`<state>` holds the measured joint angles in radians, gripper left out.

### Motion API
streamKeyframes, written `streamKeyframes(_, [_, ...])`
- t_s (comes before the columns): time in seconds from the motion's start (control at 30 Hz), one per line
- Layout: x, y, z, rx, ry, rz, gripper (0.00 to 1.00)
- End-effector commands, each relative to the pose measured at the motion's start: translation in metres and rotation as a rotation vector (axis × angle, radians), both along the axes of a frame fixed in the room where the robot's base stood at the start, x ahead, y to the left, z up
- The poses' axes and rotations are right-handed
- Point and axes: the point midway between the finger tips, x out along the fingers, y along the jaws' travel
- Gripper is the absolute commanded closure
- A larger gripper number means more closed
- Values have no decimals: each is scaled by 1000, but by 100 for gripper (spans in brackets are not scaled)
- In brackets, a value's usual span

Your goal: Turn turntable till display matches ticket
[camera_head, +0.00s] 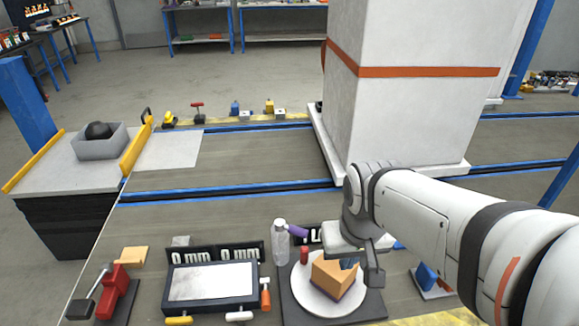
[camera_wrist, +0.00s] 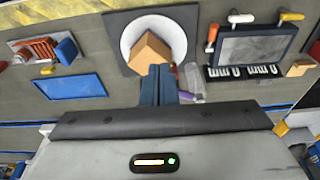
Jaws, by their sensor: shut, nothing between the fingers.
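The turntable is a white disc (camera_head: 302,283) on a dark square base. It also shows in the wrist view (camera_wrist: 128,38). An orange-brown box (camera_head: 330,281) sits on it, turned at an angle, with a red peg (camera_head: 304,255) at the disc's far edge. I cannot tell which thing is the ticket. My gripper (camera_head: 349,263) is shut and empty, at the box's far side; its blue fingers (camera_wrist: 160,68) point at the box. Contact is unclear.
A grey bottle (camera_head: 280,245) with a purple part stands behind the turntable. A dark sign with an "L" is partly hidden by my gripper. A red clamp-like tool (camera_head: 115,290) is at far left. A tall white cabinet (camera_head: 400,120) stands behind. Bare grey surface (camera_head: 225,215) lies between.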

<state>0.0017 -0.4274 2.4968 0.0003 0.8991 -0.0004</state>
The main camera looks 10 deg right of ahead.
Motion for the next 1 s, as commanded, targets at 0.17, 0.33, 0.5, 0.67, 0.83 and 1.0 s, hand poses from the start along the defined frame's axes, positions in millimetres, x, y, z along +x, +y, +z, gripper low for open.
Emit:
streamKeyframes(0.17, [0, 0, 0, 0, 0, 0, 100])
streamKeyframes(0.33, [8, 0, 1, 7, 12, -17, 100])
streamKeyframes(0.5, [45, -6, 3, 37, 65, -97, 100])
streamKeyframes(0.67, [100, -10, -3, 81, 143, -225, 100])
streamKeyframes(0.83, [159, -16, -24, 124, 227, -365, 100])
streamKeyframes(1.0, [215, -25, -58, 161, 313, -503, 100])
